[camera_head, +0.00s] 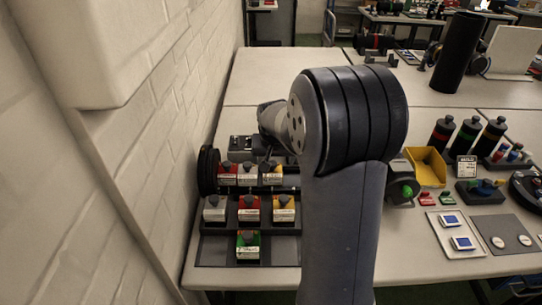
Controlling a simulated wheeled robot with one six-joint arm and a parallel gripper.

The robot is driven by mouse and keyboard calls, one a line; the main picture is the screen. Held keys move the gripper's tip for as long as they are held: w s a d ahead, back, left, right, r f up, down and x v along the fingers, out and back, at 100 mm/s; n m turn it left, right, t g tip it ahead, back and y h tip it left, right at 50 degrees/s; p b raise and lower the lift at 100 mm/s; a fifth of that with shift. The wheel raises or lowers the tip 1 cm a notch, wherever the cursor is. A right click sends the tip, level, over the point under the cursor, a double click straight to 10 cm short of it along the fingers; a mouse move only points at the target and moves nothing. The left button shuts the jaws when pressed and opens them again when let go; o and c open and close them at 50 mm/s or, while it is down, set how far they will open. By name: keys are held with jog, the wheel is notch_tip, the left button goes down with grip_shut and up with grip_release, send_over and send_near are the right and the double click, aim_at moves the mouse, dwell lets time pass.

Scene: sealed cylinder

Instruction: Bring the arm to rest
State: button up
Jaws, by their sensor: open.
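My arm rises through the middle of the head view, with a large black-ringed joint at its top. A smaller grey link of my arm shows just left of that joint, over the table. The fingers of my gripper cannot be made out; the joint and links hide that part. I see nothing held.
The pale table (430,245) runs along a white brick wall (150,130) on the left. Labelled blocks (249,208) stand in rows left of my arm. A yellow bin (428,166), several bottles (466,134) and a tall black cylinder (457,52) are on the right.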

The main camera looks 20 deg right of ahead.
aim_at(272, 168)
jog(key=shift+x, duration=2.8)
jog(key=shift+a, duration=0.1)
jog(key=shift+a+r, duration=0.1)
